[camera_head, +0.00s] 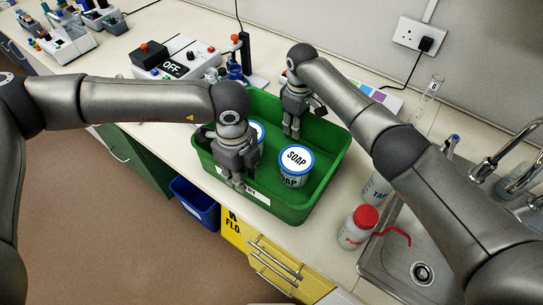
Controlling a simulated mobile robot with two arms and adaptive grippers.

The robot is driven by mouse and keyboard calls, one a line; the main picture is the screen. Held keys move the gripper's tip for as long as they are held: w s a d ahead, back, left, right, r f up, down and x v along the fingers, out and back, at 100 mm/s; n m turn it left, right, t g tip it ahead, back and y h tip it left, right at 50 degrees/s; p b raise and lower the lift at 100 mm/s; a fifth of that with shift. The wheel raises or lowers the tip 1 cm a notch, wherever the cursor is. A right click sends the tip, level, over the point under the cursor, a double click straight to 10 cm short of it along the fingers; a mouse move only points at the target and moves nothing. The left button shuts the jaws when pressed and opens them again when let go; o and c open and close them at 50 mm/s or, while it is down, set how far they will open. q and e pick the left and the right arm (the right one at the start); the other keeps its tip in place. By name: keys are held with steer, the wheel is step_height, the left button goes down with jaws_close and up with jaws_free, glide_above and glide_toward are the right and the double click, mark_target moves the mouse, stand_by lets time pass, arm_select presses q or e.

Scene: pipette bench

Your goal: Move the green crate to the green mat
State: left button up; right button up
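The green crate (330,165) stands on the bench and holds two white soap tubs with blue lids. One tub (295,165) is in plain view; the other (260,131) is partly hidden behind my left gripper. My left gripper (241,184) points down at the crate's front wall, near the white label. My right gripper (292,132) points down at the back wall, with fingers showing inside it. Whether either gripper is closed on a wall is unclear. I cannot make out a green mat.
A red-capped bottle (357,224) and another bottle (376,189) stand right of the crate, by the sink (415,262). A device reading OFF (172,69) is behind to the left. A blue bin (195,204) is below the bench edge.

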arm_select(q)
steer(key=shift+s, duration=0.1)
steer(key=shift+c, duration=0.3)
arm_select(e)
steer(key=shift+c, duration=0.3)
arm_select(q)
jaws_close()
arm_select(e)
jaws_close()
arm_select(q)
steer(key=shift+w+r, duration=0.15)
steer(key=shift+w, duration=0.05)
arm_select(e)
steer(key=shift+w+r, duration=0.1)
steer(key=shift+r, duration=0.1)
arm_select(q)
steer(key=shift+r, duration=0.1)
arm_select(e)
steer(key=shift+r, duration=0.1)
